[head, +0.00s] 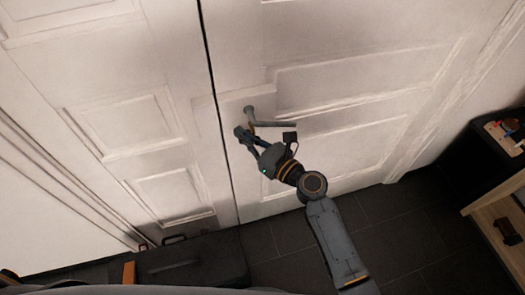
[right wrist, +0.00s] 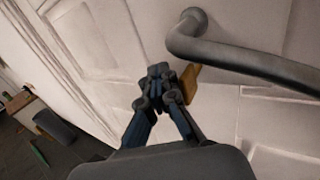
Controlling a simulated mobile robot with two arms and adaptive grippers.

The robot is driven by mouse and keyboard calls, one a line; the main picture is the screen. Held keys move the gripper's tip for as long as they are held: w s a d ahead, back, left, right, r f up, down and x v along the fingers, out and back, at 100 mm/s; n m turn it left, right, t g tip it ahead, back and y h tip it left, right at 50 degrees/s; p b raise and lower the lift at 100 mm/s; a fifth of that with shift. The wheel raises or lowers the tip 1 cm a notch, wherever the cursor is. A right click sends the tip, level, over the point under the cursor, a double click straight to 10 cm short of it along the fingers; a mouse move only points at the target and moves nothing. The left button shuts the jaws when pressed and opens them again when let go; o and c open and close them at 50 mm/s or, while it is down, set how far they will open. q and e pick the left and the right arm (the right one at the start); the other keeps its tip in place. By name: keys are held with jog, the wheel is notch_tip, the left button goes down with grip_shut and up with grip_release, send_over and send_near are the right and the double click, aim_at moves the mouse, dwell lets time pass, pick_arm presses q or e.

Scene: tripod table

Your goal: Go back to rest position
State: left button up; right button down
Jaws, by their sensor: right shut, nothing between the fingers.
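My right gripper (head: 241,132) is shut and empty in front of the white double door, just below and left of the door handle (head: 270,123). In the right wrist view, the gripper's closed fingertips (right wrist: 160,77) are at the centre, and the dark lever handle (right wrist: 240,57) runs above and to the right. A small brass-coloured piece (right wrist: 188,86) shows beside the fingertips below the handle; I cannot tell if they touch it. The door (head: 350,60) looks closed, with a dark seam between its two leaves. My left gripper is not in view.
A dark case (head: 190,262) lies on the floor by the left door leaf. At the right stand a black unit (head: 490,140) with small items on top and a wooden shelf (head: 500,190). The dark tiled floor (head: 420,225) between is clear.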

jog(key=v, duration=0.9)
jog(key=shift+s+d, duration=0.2)
jog(key=s+d+f+n+g+h, duration=0.1)
jog(key=d+f+n+h, duration=0.2)
jog(key=f, duration=0.7)
jog(key=s+d+f+n+g+h, duration=0.1)
jog(key=d+f+n+h, duration=0.1)
jog(key=f, duration=0.8)
jog(key=s+d+f+n+g+h, duration=0.1)
jog(key=s+d+f+n+h, duration=0.2)
jog(key=f, duration=0.5)
jog(key=s+d+f+n+g+h, duration=0.1)
jog(key=s+d+f+n+g, duration=0.1)
jog(key=s+d+f+n, duration=0.45)
jog(key=s+d+f+n+g+h, duration=0.1)
jog(key=s+d+f+n, duration=0.2)
jog(key=s, duration=0.6)
jog(key=s+d+f+n+g+h, duration=0.2)
jog(key=s+d+f+n, duration=0.2)
jog(key=s+f+n, duration=0.2)
jog(key=s+d+f+n+g+h, duration=0.2)
jog(key=s+d+f+n, duration=0.2)
jog(key=s+f, duration=0.4)
jog(key=s, duration=0.4)
jog(key=shift+s+d, duration=0.15)
jog(key=shift+s, duration=0.15)
jog(key=shift+f+n, duration=0.15)
jog(key=shift+n, duration=0.1)
